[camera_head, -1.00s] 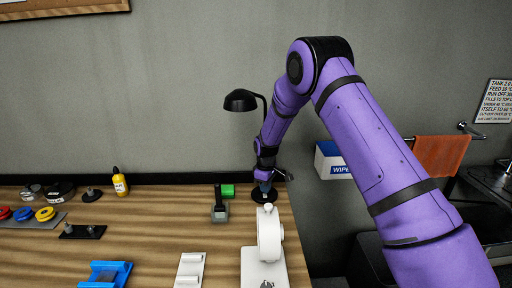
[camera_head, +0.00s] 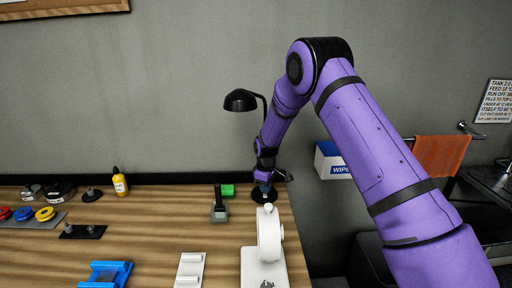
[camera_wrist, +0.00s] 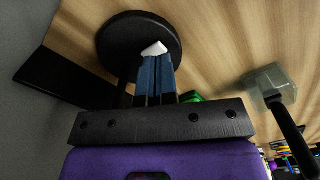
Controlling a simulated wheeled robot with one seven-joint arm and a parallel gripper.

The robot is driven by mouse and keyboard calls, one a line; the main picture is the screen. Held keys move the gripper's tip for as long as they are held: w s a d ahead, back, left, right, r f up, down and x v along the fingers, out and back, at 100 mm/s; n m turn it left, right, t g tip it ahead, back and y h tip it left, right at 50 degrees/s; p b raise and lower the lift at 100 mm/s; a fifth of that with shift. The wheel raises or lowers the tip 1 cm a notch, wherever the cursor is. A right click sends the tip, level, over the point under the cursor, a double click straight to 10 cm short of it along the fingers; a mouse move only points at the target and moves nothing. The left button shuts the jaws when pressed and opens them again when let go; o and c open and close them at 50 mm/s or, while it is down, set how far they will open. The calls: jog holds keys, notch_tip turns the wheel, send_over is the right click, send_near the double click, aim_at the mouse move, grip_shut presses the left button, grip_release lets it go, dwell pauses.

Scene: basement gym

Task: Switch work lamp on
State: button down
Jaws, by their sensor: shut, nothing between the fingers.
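The work lamp is black, with a dome shade (camera_head: 241,100) on a bent stem and a round base (camera_head: 264,197) at the back right of the bench. No glow shows at the shade. My gripper (camera_head: 265,187) is low over the base. In the wrist view its blue fingers (camera_wrist: 154,62) are shut together, with nothing between them. Their tips are at a small white piece, seemingly the switch (camera_wrist: 154,48), on the round lamp base (camera_wrist: 119,34). The tips partly hide it, and I cannot tell whether they press it.
A grey and black tool (camera_head: 220,208) and a green block (camera_head: 228,190) are just left of the lamp base. A white upright device (camera_head: 268,236) stands in front of it. A yellow bottle (camera_head: 120,182) is farther left. The wall is close behind.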

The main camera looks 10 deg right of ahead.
jog(key=shift+f, duration=1.15)
dwell(0.7)
jog(key=shift+r, duration=3.5)
jog(key=shift+r, duration=0.35)
jog(key=s+d+r+m+t, duration=0.1)
jog(key=s+d+r+m, duration=0.1)
jog(key=s+r, duration=0.95)
jog(key=s+d+r+m+t, duration=0.25)
jog(key=s+r, duration=0.45)
jog(key=r, duration=1)
jog(key=s+d+r+m+t, duration=0.1)
jog(key=s+r+m, duration=0.1)
jog(key=s, duration=1.1)
jog(key=s+d+r+m, duration=0.1)
jog(key=s+r+m, duration=0.1)
jog(key=s, duration=1.2)
jog(key=shift+s+d+r+m+t, duration=0.2)
jog(key=shift+s+r+m+t, duration=0.15)
jog(key=shift+m, duration=0.3)
